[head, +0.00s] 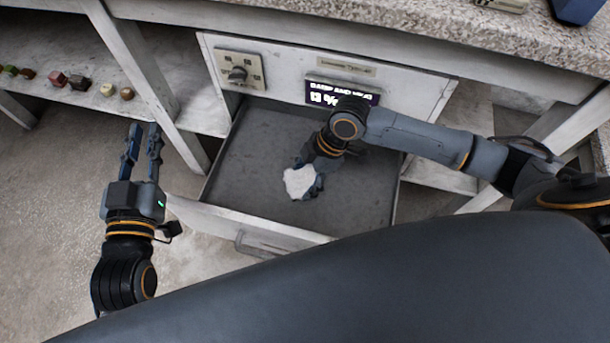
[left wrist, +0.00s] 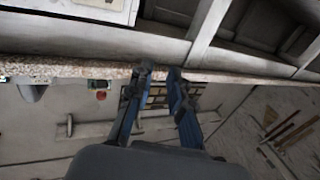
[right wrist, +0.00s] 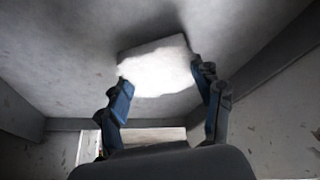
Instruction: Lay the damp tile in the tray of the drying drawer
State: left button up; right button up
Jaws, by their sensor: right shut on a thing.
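The damp tile (head: 299,182) is a small pale, rough-edged slab. My right gripper (head: 304,178) is shut on it inside the open drying drawer (head: 222,219). In the right wrist view the tile (right wrist: 158,68) sits between both fingertips of the gripper (right wrist: 160,85), over the grey tray floor (right wrist: 70,60). I cannot tell whether the tile touches the floor. My left gripper (head: 143,135) is open and empty, left of the drawer; its parted fingers also show in the left wrist view (left wrist: 160,80).
A dial panel (head: 240,70) and a lit display (head: 342,92) are on the cabinet front above the drawer. Several small coloured blocks (head: 77,82) lie on the left shelf. The speckled countertop (head: 420,22) overhangs the drawer. The tray around the tile is bare.

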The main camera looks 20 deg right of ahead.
dwell(0.5)
pick_arm(q)
jog(key=shift+a+f+g, duration=0.15)
jog(key=shift+f+g, duration=0.25)
jog(key=shift+f, duration=0.25)
jog(key=shift+s+a+f+g+y+p, duration=0.1)
jog(key=shift+f+g+y+p, duration=0.15)
jog(key=shift+f, duration=0.15)
jog(key=shift+s+a+f+g+y+p, duration=0.15)
jog(key=shift+f+g, duration=0.1)
jog(key=shift+f, duration=0.15)
jog(key=shift+f, duration=0.1)
jog(key=shift+s+f+g, duration=0.1)
jog(key=shift+f+g, duration=0.3)
jog(key=shift+f, duration=0.1)
jog(key=shift+a+f, duration=0.1)
jog(key=shift+r, duration=0.25)
pick_arm(e)
jog(key=shift+f, duration=0.3)
pick_arm(q)
jog(key=shift+d+r+t, duration=0.2)
jog(key=shift+r+t, duration=0.05)
jog(key=shift+t, duration=0.05)
pick_arm(e)
jog(key=shift+f, duration=0.25)
pick_arm(q)
jog(key=shift+r, duration=0.2)
pick_arm(e)
jog(key=shift+f, duration=0.15)
